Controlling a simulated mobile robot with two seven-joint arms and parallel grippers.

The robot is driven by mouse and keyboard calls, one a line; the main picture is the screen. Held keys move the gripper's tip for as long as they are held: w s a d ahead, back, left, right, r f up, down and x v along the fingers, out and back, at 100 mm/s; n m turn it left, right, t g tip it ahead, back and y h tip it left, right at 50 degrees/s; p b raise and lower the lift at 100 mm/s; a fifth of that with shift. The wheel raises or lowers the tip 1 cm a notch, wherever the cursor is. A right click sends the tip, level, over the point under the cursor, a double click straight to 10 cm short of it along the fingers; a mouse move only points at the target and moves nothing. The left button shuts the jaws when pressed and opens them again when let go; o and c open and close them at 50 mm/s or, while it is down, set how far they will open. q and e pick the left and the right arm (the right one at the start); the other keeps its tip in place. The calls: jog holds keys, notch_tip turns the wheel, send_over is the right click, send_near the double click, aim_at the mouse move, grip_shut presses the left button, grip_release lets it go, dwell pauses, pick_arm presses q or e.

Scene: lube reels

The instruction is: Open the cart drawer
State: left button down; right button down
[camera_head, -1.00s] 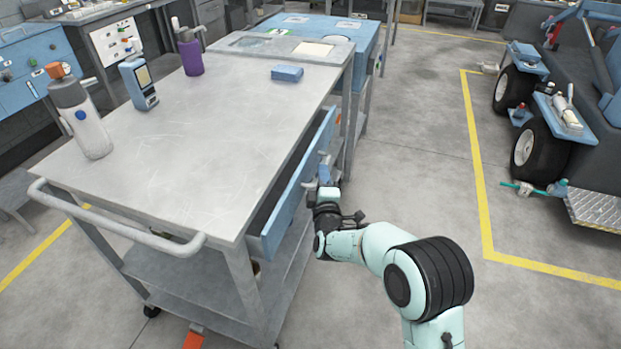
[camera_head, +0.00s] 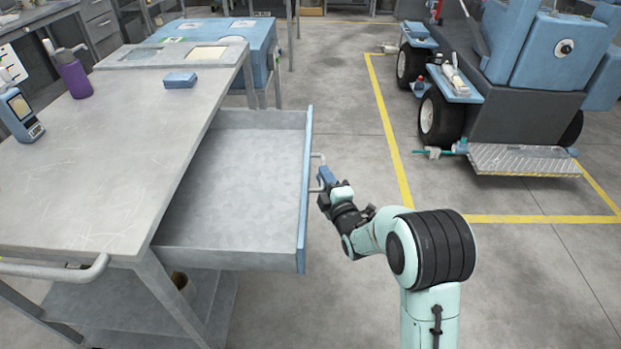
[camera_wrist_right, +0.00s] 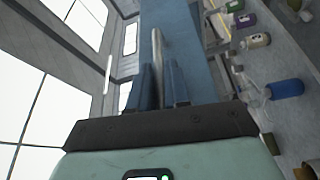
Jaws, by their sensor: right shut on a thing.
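The grey cart (camera_head: 110,190) stands at the left in the head view. Its drawer (camera_head: 245,180) is pulled far out to the right and its inside looks empty. The drawer has a blue front panel (camera_head: 306,190) with a metal bar handle (camera_head: 318,158). My right gripper (camera_head: 324,180) is at that handle, on the outer side of the panel. In the right wrist view its blue fingers (camera_wrist_right: 163,88) are closed around the handle bar (camera_wrist_right: 157,55). My left gripper is not in view.
On the cart top are a purple bottle (camera_head: 73,75), a blue handheld device (camera_head: 20,115) and a small blue box (camera_head: 180,80). A blue cabinet (camera_head: 225,35) stands behind. A wheeled vehicle (camera_head: 500,100) is at the right. The floor between is clear.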

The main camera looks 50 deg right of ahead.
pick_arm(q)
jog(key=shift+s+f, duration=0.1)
pick_arm(e)
jog(key=shift+s+d, duration=0.2)
jog(key=shift+s, duration=0.05)
jog(key=c, duration=1.2)
grip_release()
jog(key=shift+o, duration=0.2)
